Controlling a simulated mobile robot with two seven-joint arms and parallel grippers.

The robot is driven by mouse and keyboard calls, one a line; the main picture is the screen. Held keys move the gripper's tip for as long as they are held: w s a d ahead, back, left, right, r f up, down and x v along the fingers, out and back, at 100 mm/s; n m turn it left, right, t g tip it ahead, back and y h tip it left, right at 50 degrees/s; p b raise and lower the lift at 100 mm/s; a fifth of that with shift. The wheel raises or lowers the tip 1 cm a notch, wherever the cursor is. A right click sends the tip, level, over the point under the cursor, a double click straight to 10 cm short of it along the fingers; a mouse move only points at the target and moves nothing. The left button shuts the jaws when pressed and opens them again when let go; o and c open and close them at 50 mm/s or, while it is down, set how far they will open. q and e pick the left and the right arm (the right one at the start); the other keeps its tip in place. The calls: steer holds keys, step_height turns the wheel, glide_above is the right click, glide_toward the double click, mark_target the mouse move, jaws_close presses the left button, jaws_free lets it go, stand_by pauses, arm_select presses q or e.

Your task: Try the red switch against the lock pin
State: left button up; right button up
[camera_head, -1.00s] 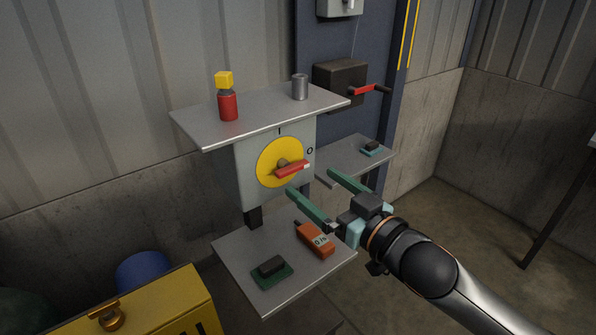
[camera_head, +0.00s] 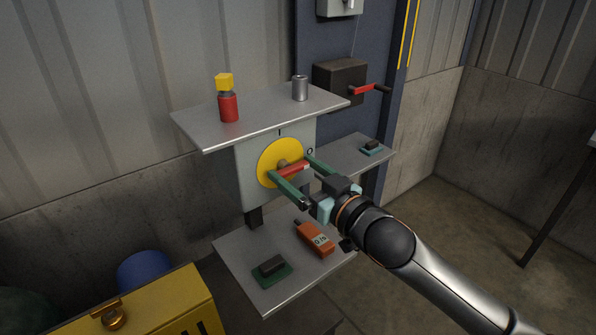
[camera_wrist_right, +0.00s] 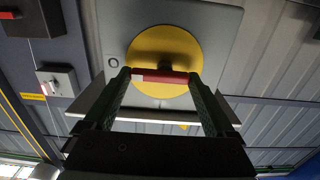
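The red switch handle (camera_head: 292,169) sits on a round yellow plate (camera_head: 268,153) on a grey box marked I and O. It points right, toward the O side. My right gripper (camera_head: 290,166) is open, with one green finger at each end of the red handle. In the right wrist view the red handle (camera_wrist_right: 160,76) spans most of the gap between the fingertips, in front of the yellow plate (camera_wrist_right: 160,45). Whether the fingers touch it I cannot tell. I cannot make out a lock pin for certain. My left gripper is out of view.
Above the box, a shelf (camera_head: 265,116) carries a red bottle with a yellow top (camera_head: 228,103) and a metal cylinder (camera_head: 300,88). A yellow case (camera_head: 150,305) stands at front left.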

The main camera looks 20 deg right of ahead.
steer(key=c, duration=0.7)
steer(key=shift+r+n+p, duration=0.1)
steer(key=shift+n+p, duration=0.55)
steer(key=shift+n, duration=0.05)
steer(key=o, duration=1.1)
steer(key=shift+s, duration=0.15)
